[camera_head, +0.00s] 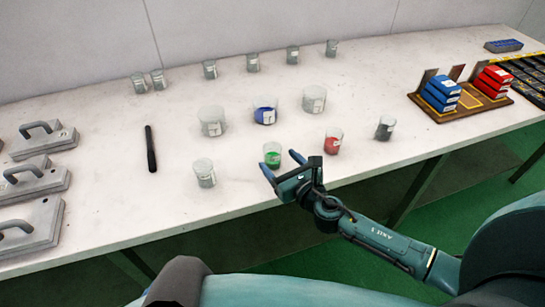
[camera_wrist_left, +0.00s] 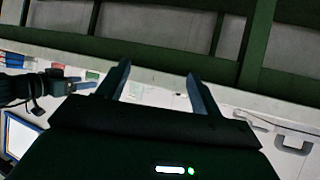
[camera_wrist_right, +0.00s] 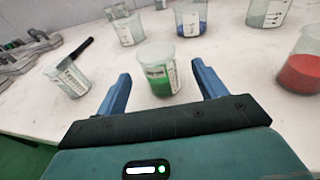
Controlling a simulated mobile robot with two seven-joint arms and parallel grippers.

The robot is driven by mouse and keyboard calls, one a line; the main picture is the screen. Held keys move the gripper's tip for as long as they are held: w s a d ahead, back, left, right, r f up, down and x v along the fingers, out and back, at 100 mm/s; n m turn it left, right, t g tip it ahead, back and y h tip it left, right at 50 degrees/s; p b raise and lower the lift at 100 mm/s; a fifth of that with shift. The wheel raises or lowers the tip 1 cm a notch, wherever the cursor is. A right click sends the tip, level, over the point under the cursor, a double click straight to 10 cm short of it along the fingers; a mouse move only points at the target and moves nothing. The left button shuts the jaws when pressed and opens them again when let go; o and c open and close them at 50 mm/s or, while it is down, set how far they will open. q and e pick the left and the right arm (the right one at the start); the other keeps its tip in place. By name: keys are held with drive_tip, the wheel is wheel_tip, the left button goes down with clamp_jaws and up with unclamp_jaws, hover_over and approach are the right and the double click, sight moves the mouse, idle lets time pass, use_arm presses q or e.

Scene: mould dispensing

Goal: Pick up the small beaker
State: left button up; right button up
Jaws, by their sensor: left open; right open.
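A small clear beaker with green contents (camera_head: 272,155) stands upright near the table's front edge. My right gripper (camera_head: 281,163) is open, with its fingertips close to this beaker. In the right wrist view the green beaker (camera_wrist_right: 158,76) shows between and beyond the open fingers (camera_wrist_right: 160,70), apparently not gripped. Other small beakers stand nearby: one with red contents (camera_head: 333,143), a dark one (camera_head: 385,129) and a clear labelled one (camera_head: 204,174). My left gripper (camera_wrist_left: 158,72) is open and empty in its wrist view, away from the beakers; the head view does not show it.
Several small beakers line the back. A black stick (camera_head: 150,150) and grey handled moulds (camera_head: 30,187) are at left. A wooden rack with blue and red boxes (camera_head: 441,93) is at right.

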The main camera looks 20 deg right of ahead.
sight(277, 160)
drive_tip(key=x, duration=0.4)
drive_tip(key=shift+w+f, duration=0.15)
drive_tip(key=shift+f, duration=0.05)
drive_tip(key=shift+c, duration=0.2)
drive_tip(key=c, duration=1.1)
